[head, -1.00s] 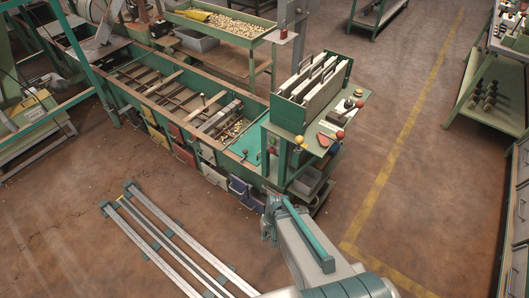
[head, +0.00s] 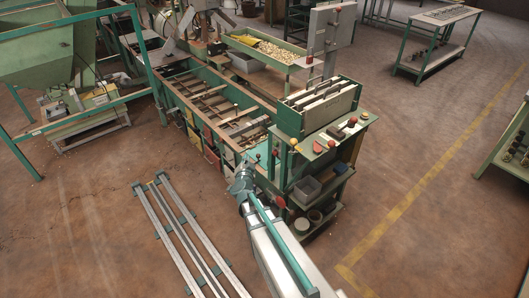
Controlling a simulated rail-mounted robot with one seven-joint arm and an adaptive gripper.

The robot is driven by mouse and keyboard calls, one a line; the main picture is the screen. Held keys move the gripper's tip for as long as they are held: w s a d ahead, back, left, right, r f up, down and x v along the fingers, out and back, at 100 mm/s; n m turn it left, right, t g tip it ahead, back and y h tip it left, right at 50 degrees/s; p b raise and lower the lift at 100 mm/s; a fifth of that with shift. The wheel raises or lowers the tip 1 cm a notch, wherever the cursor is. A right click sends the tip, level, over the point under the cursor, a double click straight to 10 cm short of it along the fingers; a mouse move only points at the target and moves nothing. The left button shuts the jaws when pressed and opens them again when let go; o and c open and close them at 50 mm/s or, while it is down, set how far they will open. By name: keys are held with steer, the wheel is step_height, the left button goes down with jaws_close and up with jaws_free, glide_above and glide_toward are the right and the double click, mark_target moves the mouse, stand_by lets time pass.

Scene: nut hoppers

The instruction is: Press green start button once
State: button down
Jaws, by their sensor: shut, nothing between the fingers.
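I cannot make out a green start button in the head view. A grey upright panel (head: 325,40) stands behind the green machine, with a small red part near its lower left edge. The green side shelf (head: 345,133) carries red and orange-yellow knobs and a dark block. My gripper (head: 240,180) is shut and empty, beside the near end of the long sorting trough (head: 185,92). It is small in the picture and its fingertips are hard to make out. Whether it touches the trough cannot be told.
A rack of grey plates (head: 322,100) tops the machine's near end, with bins on shelves below. A tray of nuts (head: 270,50) stands behind. Floor rails (head: 185,235) lie at left. Open floor with a yellow line (head: 425,178) lies to the right.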

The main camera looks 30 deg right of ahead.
mark_target(275, 143)
steer(key=shift+s+d+r+m+h, duration=0.3)
steer(key=shift+d+h, duration=0.2)
steer(key=shift+d, duration=0.1)
steer(key=shift+s+d+r+m+h, duration=0.15)
steer(key=shift+d+r+m+h, duration=0.1)
steer(key=shift+d+h, duration=0.3)
steer(key=w+d+b, duration=0.2)
steer(key=d, duration=0.6)
steer(key=shift+d+b, duration=0.3)
steer(key=shift+b, duration=0.1)
steer(key=shift+d, duration=0.1)
stand_by(0.7)
steer(key=shift+d, duration=0.3)
